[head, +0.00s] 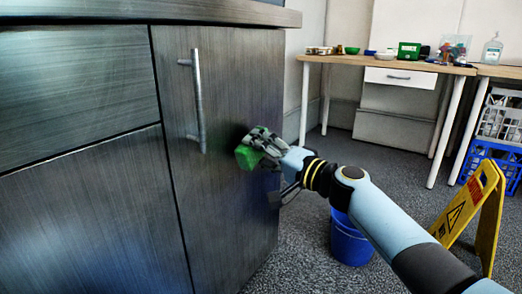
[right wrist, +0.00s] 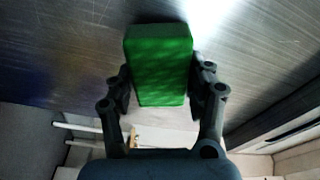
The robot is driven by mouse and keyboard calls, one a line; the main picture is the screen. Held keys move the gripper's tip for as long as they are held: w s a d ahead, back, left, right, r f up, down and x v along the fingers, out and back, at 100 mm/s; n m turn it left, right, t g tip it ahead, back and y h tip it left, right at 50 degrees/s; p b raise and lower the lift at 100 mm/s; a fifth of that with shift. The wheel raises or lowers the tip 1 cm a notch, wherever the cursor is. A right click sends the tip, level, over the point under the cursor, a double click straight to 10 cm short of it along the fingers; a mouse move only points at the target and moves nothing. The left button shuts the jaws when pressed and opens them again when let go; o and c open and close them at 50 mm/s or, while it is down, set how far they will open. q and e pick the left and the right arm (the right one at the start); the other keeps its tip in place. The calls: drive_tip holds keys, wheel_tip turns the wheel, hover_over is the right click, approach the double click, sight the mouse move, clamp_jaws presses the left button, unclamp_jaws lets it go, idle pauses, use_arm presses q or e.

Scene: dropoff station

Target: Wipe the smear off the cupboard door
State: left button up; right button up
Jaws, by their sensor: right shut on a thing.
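The cupboard door (head: 222,80) is dark wood-grain with a vertical metal handle (head: 198,100). My right gripper (head: 257,146) is shut on a green sponge (head: 246,157) at the right part of the door, below the handle's middle and right of it. In the right wrist view the sponge (right wrist: 160,68) sits between both fingers, its far end at the door surface; I cannot tell whether it presses on it. A dark patch shows on the door around the sponge in the head view; I cannot tell if it is smear or shadow. My left gripper is not in view.
A blue bucket (head: 350,240) stands on the carpet behind my right arm. A yellow floor sign (head: 470,215) stands at the right. A table (head: 345,60) with bowls and a green box (head: 409,50) is at the back, with blue and white crates (head: 490,165) by it.

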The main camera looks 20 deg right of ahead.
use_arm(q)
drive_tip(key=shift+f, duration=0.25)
use_arm(e)
drive_tip(key=shift+x, duration=0.8)
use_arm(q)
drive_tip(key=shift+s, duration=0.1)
use_arm(e)
drive_tip(key=shift+w+d+f+b, duration=0.1)
drive_tip(key=shift+w+d+b, duration=0.3)
drive_tip(key=shift+d+b, duration=0.15)
drive_tip(key=shift+w+d+f+b, duration=0.15)
drive_tip(key=shift+w+d+b, duration=0.25)
drive_tip(key=shift+d+b, duration=0.2)
drive_tip(key=shift+w+d+r, duration=0.15)
drive_tip(key=shift+w+d, duration=0.2)
drive_tip(key=shift+d, duration=0.1)
drive_tip(key=shift+s+a+r+b, duration=0.15)
drive_tip(key=shift+s+a, duration=0.45)
drive_tip(key=shift+a, duration=0.3)
drive_tip(key=shift+s+a+b, duration=0.15)
drive_tip(key=shift+s+a, duration=0.5)
drive_tip(key=shift+a, duration=0.2)
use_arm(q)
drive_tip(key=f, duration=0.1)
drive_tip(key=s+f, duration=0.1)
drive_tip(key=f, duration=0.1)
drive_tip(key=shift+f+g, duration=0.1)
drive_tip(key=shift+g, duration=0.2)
